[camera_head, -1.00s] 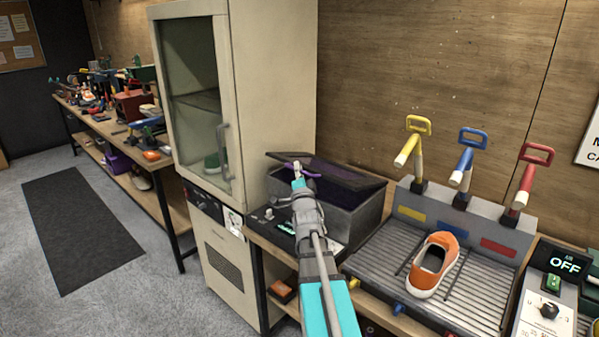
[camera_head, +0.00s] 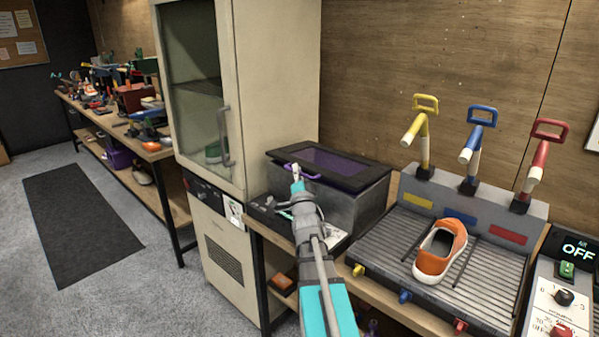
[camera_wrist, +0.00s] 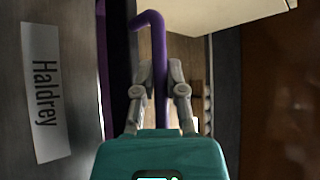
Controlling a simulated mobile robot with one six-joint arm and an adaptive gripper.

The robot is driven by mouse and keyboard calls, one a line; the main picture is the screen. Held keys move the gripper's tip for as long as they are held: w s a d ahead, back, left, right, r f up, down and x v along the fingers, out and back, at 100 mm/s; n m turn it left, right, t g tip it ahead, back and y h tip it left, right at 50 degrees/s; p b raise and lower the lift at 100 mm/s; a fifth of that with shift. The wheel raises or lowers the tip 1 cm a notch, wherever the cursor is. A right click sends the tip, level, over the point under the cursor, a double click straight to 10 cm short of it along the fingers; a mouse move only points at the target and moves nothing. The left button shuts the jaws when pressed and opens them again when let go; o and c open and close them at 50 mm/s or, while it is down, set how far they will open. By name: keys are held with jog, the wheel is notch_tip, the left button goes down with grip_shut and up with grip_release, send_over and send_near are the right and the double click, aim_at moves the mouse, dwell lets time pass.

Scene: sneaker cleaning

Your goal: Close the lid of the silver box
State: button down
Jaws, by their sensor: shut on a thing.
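The silver box (camera_head: 345,209) stands on the workbench beside the tall cabinet in the head view. Its dark lid (camera_head: 355,174) with a purple window lies nearly flat over the box top; I cannot tell whether it is fully seated. The lid's purple handle (camera_head: 305,175) is at its front left edge. My gripper (camera_head: 296,172) is at this handle. In the wrist view the purple handle (camera_wrist: 158,60) runs between the two fingers of my gripper (camera_wrist: 160,78), which is shut on it.
A tall beige cabinet (camera_head: 270,90) stands close at the left of the box. At right, a ribbed tray station (camera_head: 392,255) with yellow, blue and red levers holds an orange shoe (camera_head: 440,250). A control panel (camera_head: 548,300) reads OFF.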

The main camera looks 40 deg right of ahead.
jog(key=shift+s+a, duration=0.1)
jog(key=c, duration=1)
grip_release()
jog(key=shift+r, duration=0.1)
jog(key=shift+o, duration=0.2)
jog(key=shift+s, duration=0.1)
